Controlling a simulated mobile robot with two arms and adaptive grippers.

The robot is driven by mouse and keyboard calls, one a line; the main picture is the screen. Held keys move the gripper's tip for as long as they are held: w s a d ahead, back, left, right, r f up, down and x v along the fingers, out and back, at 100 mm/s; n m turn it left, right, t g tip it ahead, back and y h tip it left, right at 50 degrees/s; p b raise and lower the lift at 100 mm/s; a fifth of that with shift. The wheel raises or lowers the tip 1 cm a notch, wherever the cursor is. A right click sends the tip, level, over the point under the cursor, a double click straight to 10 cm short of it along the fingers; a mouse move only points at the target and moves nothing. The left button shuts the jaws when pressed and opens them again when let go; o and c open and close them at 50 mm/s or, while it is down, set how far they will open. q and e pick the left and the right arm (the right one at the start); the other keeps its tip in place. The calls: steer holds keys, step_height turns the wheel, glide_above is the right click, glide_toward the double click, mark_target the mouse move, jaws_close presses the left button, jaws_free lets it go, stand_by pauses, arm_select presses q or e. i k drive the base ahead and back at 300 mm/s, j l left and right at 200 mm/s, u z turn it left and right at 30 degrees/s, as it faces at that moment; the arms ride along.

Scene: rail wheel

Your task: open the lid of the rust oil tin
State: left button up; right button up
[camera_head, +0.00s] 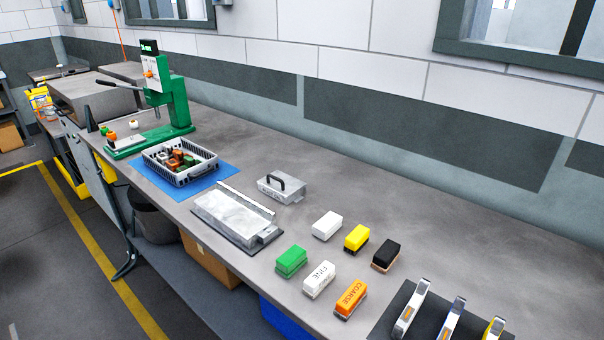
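No object carries a label that I can read as rust oil. A flat, grey metal box or tray (233,217) lies on the workbench near the middle of the view, with a pale top and a raised rear edge. I cannot tell whether that top is a shut lid. Behind and to its right sits a small grey metal piece with a black handle (281,187), apart from the flat box. Small markings on its front are too small to read. I cannot tell which of the two is the tin. Neither of my grippers is in view.
A grey basket (160,163) with several small parts stands on a blue mat (222,174), beside a green press (178,105). Several coloured blocks, including an orange one (351,298), stand to the right. A dark mat (390,314) holds metal tools. The bench's rear right is clear.

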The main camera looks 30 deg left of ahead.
mark_target(282, 184)
steer(key=u, duration=0.4)
steer(key=l+u, duration=0.15)
steer(key=u, duration=0.6)
steer(key=k+u, duration=0.1)
steer(key=u, duration=0.25)
